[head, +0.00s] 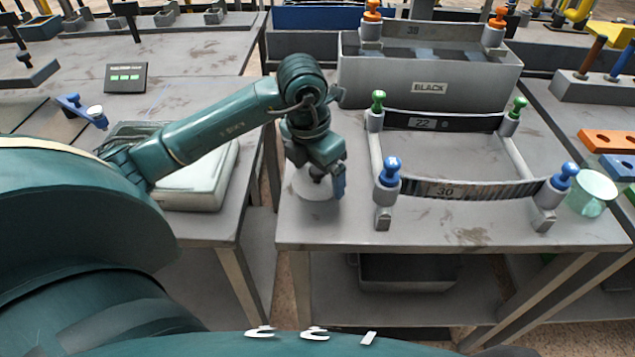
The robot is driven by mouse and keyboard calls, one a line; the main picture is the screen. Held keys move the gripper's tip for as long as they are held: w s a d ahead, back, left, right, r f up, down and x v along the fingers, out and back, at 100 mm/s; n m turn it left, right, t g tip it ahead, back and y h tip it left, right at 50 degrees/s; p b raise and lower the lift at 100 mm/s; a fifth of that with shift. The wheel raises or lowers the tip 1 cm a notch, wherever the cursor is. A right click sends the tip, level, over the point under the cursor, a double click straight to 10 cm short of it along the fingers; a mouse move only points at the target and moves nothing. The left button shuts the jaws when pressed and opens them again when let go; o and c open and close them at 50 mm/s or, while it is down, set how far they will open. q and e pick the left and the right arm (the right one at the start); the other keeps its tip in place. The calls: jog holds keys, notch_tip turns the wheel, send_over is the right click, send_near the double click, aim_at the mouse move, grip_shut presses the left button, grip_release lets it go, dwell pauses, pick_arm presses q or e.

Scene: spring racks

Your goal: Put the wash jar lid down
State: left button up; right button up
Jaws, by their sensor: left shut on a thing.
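My left gripper (328,184) points down over the left front part of the middle table (440,235). It is shut on the wash jar lid (312,190), a pale grey round disc. The lid is at or just above the table top; I cannot tell whether it touches. The gripper hides part of the lid. A pale green translucent jar (592,190), apparently the wash jar, stands at the right, beyond the rack's right front post. My right gripper is not in view.
Right of the gripper stands a rack with blue-knobbed front posts (388,172), a strip marked 30 (462,190) and a rear strip marked 22 (440,123). A grey bin labelled BLACK (430,88) stands behind. The table's front strip is clear.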

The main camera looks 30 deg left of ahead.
aim_at(317, 183)
pick_arm(q)
notch_tip(317, 183, down, 3)
jog(key=shift+f, duration=0.2)
jog(key=shift+f, duration=0.2)
jog(key=o, duration=0.8)
jog(key=shift+r, duration=0.1)
